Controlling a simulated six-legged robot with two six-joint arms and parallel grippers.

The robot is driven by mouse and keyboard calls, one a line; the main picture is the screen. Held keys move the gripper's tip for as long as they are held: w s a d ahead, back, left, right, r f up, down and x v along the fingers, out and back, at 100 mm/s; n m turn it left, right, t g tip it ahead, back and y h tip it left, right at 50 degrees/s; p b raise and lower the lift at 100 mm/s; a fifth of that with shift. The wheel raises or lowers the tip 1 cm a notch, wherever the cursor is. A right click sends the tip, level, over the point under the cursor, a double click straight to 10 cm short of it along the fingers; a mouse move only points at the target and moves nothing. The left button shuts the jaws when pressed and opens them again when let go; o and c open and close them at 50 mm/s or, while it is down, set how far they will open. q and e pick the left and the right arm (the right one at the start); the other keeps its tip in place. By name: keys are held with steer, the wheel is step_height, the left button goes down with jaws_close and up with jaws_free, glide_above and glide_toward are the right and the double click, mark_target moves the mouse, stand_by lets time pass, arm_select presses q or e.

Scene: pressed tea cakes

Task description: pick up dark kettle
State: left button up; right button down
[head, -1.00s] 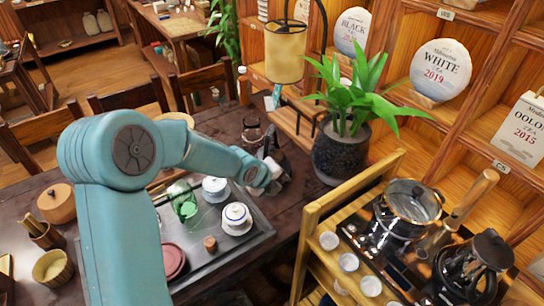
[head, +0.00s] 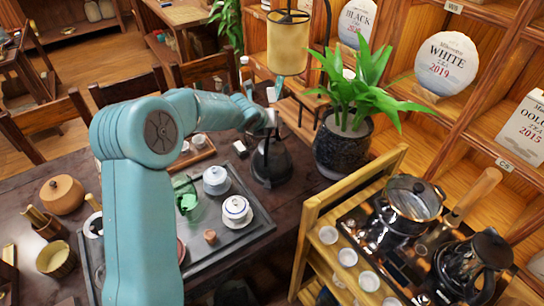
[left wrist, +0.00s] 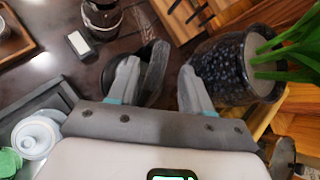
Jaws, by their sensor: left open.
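A dark kettle (head: 272,168) stands on the dark wooden table, to the left of the potted plant. My left gripper (head: 267,135) is above it in the head view, and the arm and hand partly cover it. In the left wrist view my open gripper (left wrist: 160,70) has the dark kettle (left wrist: 150,88) between and behind the left finger, with its dark handle upright near that finger. I cannot tell whether the finger touches it. Nothing is held. My right gripper is not in view.
A plant pot (head: 342,145) stands close right of the kettle; it is near the right finger in the wrist view (left wrist: 222,70). A tea tray (head: 262,222) with lidded cups lies in front. A wooden cart (head: 310,215) carries a glass pot and a black coffee pot (head: 472,262).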

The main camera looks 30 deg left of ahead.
arm_select(q)
steer(key=p+x, duration=0.1)
steer(key=x, duration=0.4)
steer(key=shift+w+a+f, duration=0.1)
steer(key=shift+a+f, duration=0.1)
steer(key=shift+c, duration=1.2)
jaws_close()
steer(key=shift+f, duration=0.15)
